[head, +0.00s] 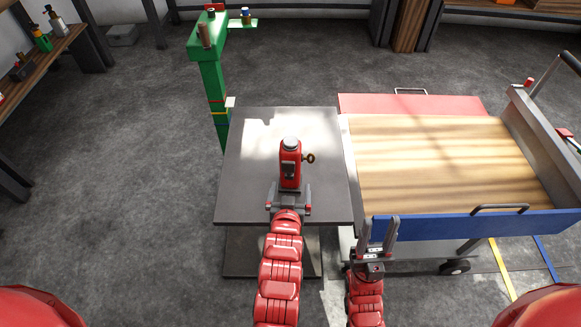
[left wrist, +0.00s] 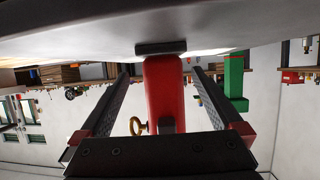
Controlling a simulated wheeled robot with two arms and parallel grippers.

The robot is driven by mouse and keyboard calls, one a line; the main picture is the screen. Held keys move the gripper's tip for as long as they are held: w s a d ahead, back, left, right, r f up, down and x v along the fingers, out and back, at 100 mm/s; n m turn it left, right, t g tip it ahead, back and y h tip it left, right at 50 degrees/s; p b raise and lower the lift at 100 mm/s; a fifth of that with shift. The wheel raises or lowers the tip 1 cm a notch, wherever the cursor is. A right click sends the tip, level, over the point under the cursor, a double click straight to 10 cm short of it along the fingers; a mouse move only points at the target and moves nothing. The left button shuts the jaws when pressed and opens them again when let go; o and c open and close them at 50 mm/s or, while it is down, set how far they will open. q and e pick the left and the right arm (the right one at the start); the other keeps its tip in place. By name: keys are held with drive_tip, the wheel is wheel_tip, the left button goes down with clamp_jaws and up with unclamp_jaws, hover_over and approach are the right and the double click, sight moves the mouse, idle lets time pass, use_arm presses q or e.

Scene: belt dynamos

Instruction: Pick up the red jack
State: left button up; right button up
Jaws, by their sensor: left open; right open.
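The red jack (head: 290,160) stands upright on the dark grey table, with a silver cap on top and a brass ring-shaped key on its right side. My left gripper (head: 291,190) is open at the near side of the jack, low by the tabletop. In the left wrist view, which looks upside down, the jack (left wrist: 163,85) shows between the two open fingers (left wrist: 160,75), with a gap on both sides. My right gripper (head: 379,222) is open and empty, with its fingers pointing up in the picture in front of the cart's blue edge.
The grey table (head: 250,170) is otherwise clear. A cart (head: 440,165) with a wooden top, red and blue sides and handles stands close on the right. A green post (head: 211,85) with small items on top stands behind left. A shelf (head: 40,55) is far left.

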sight(289, 183)
use_arm(q)
drive_tip(key=x, duration=0.4)
drive_tip(key=shift+w+a+r, duration=0.2)
drive_tip(key=shift+w+r, duration=0.05)
drive_tip(key=shift+w, duration=0.05)
drive_tip(key=shift+w+d+f, duration=0.1)
drive_tip(key=shift+w+f, duration=0.1)
drive_tip(key=shift+w, duration=0.3)
clamp_jaws()
